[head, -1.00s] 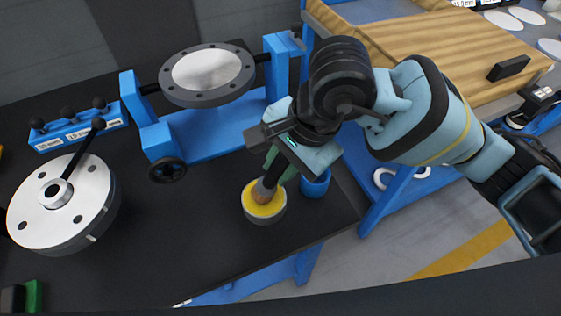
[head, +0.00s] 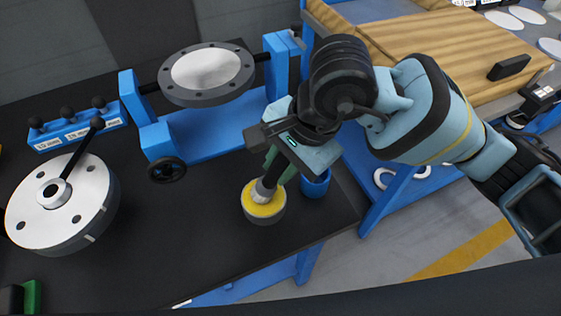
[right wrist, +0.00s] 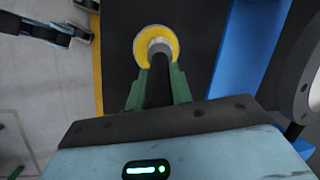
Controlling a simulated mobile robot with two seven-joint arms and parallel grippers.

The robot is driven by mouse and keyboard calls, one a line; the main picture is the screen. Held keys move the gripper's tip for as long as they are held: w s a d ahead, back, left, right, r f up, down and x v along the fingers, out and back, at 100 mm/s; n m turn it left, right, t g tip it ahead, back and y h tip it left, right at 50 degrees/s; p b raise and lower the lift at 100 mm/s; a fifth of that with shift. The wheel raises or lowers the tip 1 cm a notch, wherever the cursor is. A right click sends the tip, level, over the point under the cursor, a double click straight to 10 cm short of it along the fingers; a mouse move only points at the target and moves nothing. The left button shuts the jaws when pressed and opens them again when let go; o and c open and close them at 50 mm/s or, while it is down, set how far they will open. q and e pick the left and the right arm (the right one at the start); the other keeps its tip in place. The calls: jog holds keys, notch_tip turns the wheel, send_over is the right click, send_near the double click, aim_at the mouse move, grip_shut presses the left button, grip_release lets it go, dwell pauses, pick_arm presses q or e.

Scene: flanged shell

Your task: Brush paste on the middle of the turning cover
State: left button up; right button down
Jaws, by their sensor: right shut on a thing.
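The cover (head: 208,73) is a round disc with a dark bolted rim and a bright middle, held in a blue turning stand (head: 215,125) at the back of the bench. A tin of yellow paste (head: 263,212) stands near the bench's right front; it also shows in the right wrist view (right wrist: 174,40). My right gripper (head: 279,170) is shut on the brush (head: 262,192), above the tin. The brush head is down in or on the paste; its bristle tip is hidden. In the right wrist view the green fingers clasp the brush's dark handle (right wrist: 159,80). My left gripper is not in view.
A flanged shell (head: 65,205) with a dark rod stands at the left. A blue rack (head: 75,132) with black knobs is behind it. A blue cup (head: 315,184) stands beside the tin. A wooden-topped table (head: 430,45) is at the right. The bench's front middle is clear.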

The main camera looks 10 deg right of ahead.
dwell(0.5)
jog(key=shift+r+p, duration=1.65)
jog(key=shift+r, duration=1.85)
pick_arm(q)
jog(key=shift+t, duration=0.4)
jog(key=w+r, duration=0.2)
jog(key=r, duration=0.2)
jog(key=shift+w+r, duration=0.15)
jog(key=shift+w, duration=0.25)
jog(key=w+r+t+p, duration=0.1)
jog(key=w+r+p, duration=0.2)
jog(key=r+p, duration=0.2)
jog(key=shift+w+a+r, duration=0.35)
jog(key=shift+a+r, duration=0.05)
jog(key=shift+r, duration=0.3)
pick_arm(e)
jog(key=s+d+f+n+g, duration=0.1)
jog(key=d+n, duration=0.3)
jog(key=d, duration=0.5)
jog(key=s+d+f+n+g, duration=0.2)
jog(key=d+n, duration=0.3)
jog(key=d, duration=0.4)
jog(key=shift+s+n+h, duration=0.3)
jog(key=shift+s+h, duration=0.1)
jog(key=shift+s, duration=0.3)
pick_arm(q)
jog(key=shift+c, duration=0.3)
pick_arm(e)
jog(key=shift+d, duration=0.1)
